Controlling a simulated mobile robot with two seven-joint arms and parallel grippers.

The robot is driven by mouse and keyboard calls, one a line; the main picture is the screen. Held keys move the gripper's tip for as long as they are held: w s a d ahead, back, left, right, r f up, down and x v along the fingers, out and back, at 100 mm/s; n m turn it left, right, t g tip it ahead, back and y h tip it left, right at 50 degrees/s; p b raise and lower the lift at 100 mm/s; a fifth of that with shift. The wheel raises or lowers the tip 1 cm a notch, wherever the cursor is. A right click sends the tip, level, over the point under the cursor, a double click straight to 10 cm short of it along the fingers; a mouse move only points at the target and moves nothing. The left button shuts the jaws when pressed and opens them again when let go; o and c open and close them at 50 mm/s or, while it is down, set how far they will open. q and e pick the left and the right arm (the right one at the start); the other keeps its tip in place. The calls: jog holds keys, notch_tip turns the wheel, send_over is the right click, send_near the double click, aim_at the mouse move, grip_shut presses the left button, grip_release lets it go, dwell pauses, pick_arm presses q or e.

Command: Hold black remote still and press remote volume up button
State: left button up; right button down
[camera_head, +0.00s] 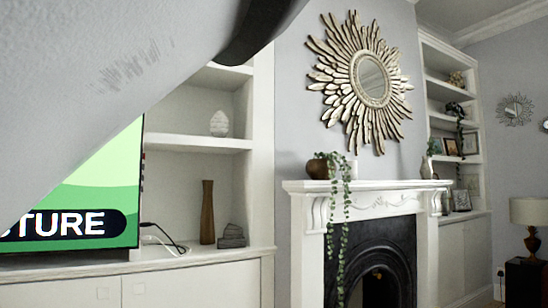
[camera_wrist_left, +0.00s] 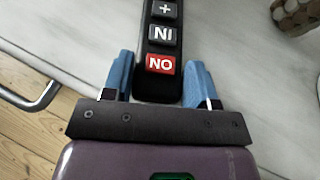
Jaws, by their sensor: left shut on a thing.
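A black remote (camera_wrist_left: 160,88) lies between the blue fingers of my left gripper (camera_wrist_left: 162,72) in the left wrist view, over a pale streaked surface. The gripper is shut on the end of the remote. A red key reading "NO" (camera_wrist_left: 160,64) sits nearest the gripper, then a dark key reading "NI" (camera_wrist_left: 163,35), then a dark key with a plus sign (camera_wrist_left: 164,10) at the top edge. The rest of the remote is cut off. The head view shows neither the remote nor any gripper, and my right gripper is out of view.
In the wrist view, floorboards (camera_wrist_left: 35,140) and a curved metal bar (camera_wrist_left: 35,98) lie left of the pale surface (camera_wrist_left: 70,40). A brown and white object (camera_wrist_left: 298,14) is at upper right. The head view has a television (camera_head: 105,190), shelves and a fireplace (camera_head: 370,260).

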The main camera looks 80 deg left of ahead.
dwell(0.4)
pick_arm(q)
jog(key=o, duration=1.1)
jog(key=v, duration=1.2)
jog(key=shift+s, duration=0.1)
jog(key=shift+f, duration=0.1)
